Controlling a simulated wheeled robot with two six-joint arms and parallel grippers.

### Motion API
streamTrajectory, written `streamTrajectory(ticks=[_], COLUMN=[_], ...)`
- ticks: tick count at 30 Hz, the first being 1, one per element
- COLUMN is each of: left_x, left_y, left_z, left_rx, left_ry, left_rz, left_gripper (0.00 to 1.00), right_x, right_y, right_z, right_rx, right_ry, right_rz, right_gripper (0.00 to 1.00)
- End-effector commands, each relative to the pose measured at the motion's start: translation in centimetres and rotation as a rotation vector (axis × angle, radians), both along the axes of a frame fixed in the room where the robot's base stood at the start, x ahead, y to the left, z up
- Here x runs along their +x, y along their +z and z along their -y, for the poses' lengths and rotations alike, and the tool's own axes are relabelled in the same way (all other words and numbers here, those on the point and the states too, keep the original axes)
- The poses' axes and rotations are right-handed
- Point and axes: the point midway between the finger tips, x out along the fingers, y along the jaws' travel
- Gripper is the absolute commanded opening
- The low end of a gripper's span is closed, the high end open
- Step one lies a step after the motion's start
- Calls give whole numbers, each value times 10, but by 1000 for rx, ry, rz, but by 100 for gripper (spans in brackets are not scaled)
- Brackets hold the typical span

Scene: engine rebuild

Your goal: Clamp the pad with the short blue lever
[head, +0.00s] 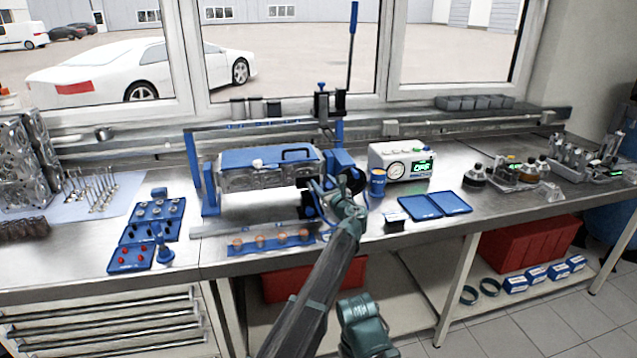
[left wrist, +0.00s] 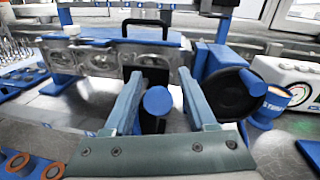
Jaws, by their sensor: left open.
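My left gripper (head: 325,188) is open at the right end of the engine head fixture. In the left wrist view, its two fingers stand on either side of a round blue knob (left wrist: 157,100), apparently the end of the short blue lever; I cannot tell if they touch it. A black round disc (left wrist: 225,95) in a blue mount, possibly the pad, is right of the fingers and partly hidden. The silver cylinder head (head: 262,180) sits in the blue fixture.
A tall blue lever (head: 352,48) stands upright behind the fixture. A pressure tester (head: 400,160) and a blue cup (head: 377,183) stand to the right. A blue strip (head: 250,246) with several copper-coloured rings lies in front. Blue trays (head: 435,206) lie at the right.

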Motion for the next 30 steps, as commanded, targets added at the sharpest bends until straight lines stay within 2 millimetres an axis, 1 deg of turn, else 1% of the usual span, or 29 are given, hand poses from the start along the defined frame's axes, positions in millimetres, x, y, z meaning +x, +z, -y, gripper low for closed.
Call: streamTrajectory(ticks=[5,6,8,12,14,15,30], left_x=[0,0,0,0,0,0,-1], left_y=[0,0,0,0,0,0,0], left_z=[0,0,0,0,0,0,0], left_rx=[0,0,0,0,0,0,0], left_ry=[0,0,0,0,0,0,0], left_rz=[0,0,0,0,0,0,0], left_gripper=[57,50,39,14,3,0,0], right_x=[0,0,0,0,0,0,0], right_y=[0,0,0,0,0,0,0], right_z=[0,0,0,0,0,0,0], right_rx=[0,0,0,0,0,0,0], right_ry=[0,0,0,0,0,0,0], right_rz=[0,0,0,0,0,0,0], right_gripper=[50,50,50,50,50,50,50])
